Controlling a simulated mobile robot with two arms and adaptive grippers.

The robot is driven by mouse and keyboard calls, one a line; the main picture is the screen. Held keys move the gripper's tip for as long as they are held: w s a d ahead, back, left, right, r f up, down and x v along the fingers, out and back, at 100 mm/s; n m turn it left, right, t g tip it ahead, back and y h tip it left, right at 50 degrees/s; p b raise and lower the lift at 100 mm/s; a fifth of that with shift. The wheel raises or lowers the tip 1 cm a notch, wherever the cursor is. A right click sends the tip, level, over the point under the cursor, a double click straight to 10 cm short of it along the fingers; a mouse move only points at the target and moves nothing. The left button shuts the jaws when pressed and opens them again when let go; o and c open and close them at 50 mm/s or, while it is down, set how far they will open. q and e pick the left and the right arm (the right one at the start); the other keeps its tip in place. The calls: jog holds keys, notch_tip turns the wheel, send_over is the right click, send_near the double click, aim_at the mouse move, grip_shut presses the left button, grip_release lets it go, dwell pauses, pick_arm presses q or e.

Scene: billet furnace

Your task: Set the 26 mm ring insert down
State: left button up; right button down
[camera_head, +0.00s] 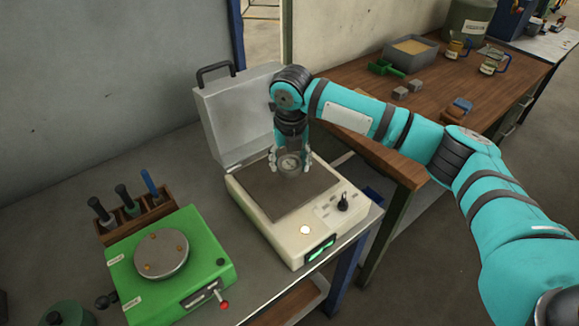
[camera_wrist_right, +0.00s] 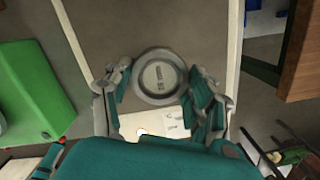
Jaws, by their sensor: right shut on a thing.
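The ring insert (camera_wrist_right: 159,77) is a round grey disc with a raised rim and small dark marking on its face. It also shows in the head view (camera_head: 289,164), over the grey plate of a cream bench device (camera_head: 258,194). My right gripper (camera_head: 290,163) is shut on it, with a finger at each side, as the right wrist view shows (camera_wrist_right: 160,88). The insert is above or on the plate; I cannot tell whether it touches. The left gripper is not in view.
The device's lid (camera_head: 236,115) stands open behind the plate. A green device (camera_head: 190,277) with a round disc sits to the left, beside a wooden rack (camera_head: 137,215) of handled tools. A wooden bench (camera_head: 440,85) with a tray and mugs is at the back right.

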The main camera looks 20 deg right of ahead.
aim_at(290, 164)
jog(key=shift+f, duration=0.1)
jog(key=shift+f+p, duration=0.3)
jog(key=shift+f, duration=0.1)
notch_tip(290, 164, down, 2)
jog(key=shift+f+p, duration=0.1)
jog(key=shift+p, duration=0.3)
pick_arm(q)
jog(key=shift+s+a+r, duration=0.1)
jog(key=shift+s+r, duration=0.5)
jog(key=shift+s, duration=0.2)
pick_arm(e)
jog(key=shift+f, duration=0.2)
jog(key=shift+c, duration=2.1)
grip_release()
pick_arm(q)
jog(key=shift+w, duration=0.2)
